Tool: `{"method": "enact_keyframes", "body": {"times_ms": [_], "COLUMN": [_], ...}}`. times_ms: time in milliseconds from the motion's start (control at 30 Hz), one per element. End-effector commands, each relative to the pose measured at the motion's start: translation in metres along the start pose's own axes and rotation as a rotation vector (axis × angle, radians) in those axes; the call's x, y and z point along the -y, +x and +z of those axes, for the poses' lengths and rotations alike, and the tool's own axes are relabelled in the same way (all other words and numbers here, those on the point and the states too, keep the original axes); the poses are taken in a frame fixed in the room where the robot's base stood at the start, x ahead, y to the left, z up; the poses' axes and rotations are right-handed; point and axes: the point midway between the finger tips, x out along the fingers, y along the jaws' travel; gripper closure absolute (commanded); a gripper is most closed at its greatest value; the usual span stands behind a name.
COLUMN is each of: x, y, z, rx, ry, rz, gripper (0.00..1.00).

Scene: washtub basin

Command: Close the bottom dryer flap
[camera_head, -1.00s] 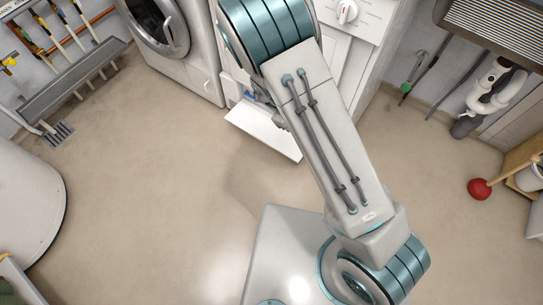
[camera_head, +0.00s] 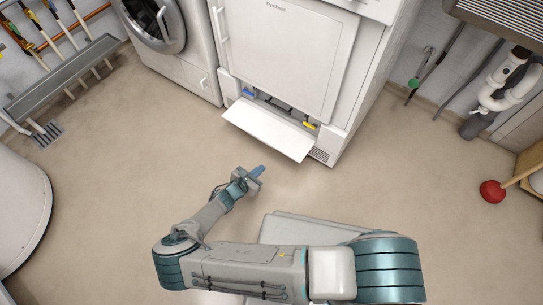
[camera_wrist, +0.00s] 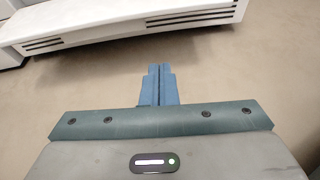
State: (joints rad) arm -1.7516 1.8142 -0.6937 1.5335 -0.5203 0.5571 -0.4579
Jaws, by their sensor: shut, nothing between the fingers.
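The bottom dryer flap (camera_head: 270,131) is a white panel at the foot of the white dryer (camera_head: 290,55). It hangs open, folded outward and down near the floor. The opening behind it shows blue and yellow parts. My gripper (camera_head: 259,170) is low over the floor, in front of and below the flap, apart from it. Its blue fingers (camera_wrist: 158,84) are together with nothing between them. In the wrist view, a white panel with dark vent slots (camera_wrist: 130,25) crosses the top, beyond the fingertips.
A washing machine (camera_head: 172,50) stands left of the dryer. A red plunger (camera_head: 492,191) and pipes (camera_head: 497,95) are at the right. A white round tub (camera_head: 20,210) is at the left edge. The floor (camera_head: 130,150) between is clear.

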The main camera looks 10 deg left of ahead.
Motion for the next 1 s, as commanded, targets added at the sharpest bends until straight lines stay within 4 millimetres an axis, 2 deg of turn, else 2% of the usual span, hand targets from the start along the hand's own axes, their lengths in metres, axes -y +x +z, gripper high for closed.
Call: {"method": "enact_keyframes", "body": {"times_ms": [100, 267, 700, 800, 1000], "x": [-0.003, -0.003, -0.006, -0.009, -0.008], "y": [0.002, 0.016, 0.106, 0.094, 0.088], "z": [-0.01, -0.013, -0.012, 0.006, 0.023], "rx": [0.017, 0.02, 0.019, 0.018, 0.018], "ry": [-0.039, -0.047, -0.043, -0.042, -0.043], "rz": [0.036, 0.041, 0.038, 0.041, 0.039], "gripper": [1.0, 1.0, 1.0, 1.0, 1.0]}}
